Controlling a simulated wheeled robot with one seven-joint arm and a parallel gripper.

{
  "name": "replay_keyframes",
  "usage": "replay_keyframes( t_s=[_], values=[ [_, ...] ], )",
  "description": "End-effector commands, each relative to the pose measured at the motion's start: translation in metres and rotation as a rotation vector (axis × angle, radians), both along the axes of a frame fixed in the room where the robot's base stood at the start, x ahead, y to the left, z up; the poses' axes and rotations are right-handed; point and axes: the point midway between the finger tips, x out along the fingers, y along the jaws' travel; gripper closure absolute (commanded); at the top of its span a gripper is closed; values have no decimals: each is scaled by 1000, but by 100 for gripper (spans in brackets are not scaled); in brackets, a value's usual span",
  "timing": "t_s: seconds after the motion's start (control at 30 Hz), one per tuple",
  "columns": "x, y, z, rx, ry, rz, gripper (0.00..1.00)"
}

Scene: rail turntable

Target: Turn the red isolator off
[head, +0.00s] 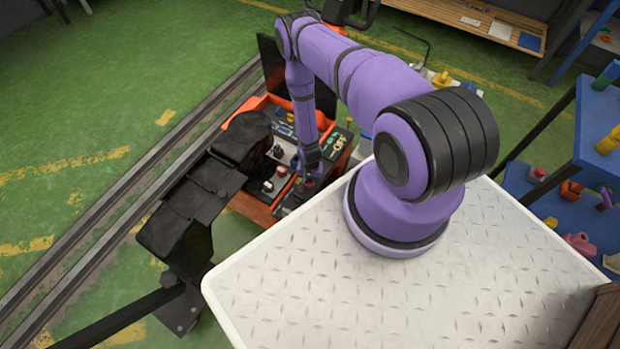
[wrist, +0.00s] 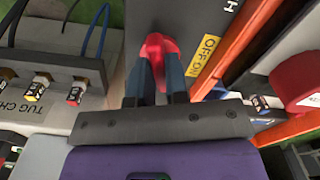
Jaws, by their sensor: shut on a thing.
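The red isolator (wrist: 157,45) shows in the wrist view as a red handle on a dark grey panel. A yellow OFF-ON label (wrist: 202,55) sits just right of it. My gripper (wrist: 158,72) has its two dark fingers shut on the red handle, one on each side. The fingers hide part of the handle, and I cannot tell which marking it points to. In the head view my gripper (head: 308,181) reaches down to the near end of the orange vehicle's control panel (head: 283,152), and the isolator is mostly hidden there.
A large red knob (wrist: 298,82) stands close to the right in the wrist view. A grey TUG CH panel (wrist: 50,118) with several plugs and cables lies left. In the head view a black seat (head: 195,205) stands left of the panel, and blue shelves (head: 600,125) stand right.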

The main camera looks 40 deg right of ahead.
Motion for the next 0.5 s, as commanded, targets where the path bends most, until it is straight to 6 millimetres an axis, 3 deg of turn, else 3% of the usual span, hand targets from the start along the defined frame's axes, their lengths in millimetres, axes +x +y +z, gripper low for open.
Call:
replay_keyframes(
  t_s=[0.5],
  values=[
    [-1,0,-1,0,2,494,100]
  ],
)
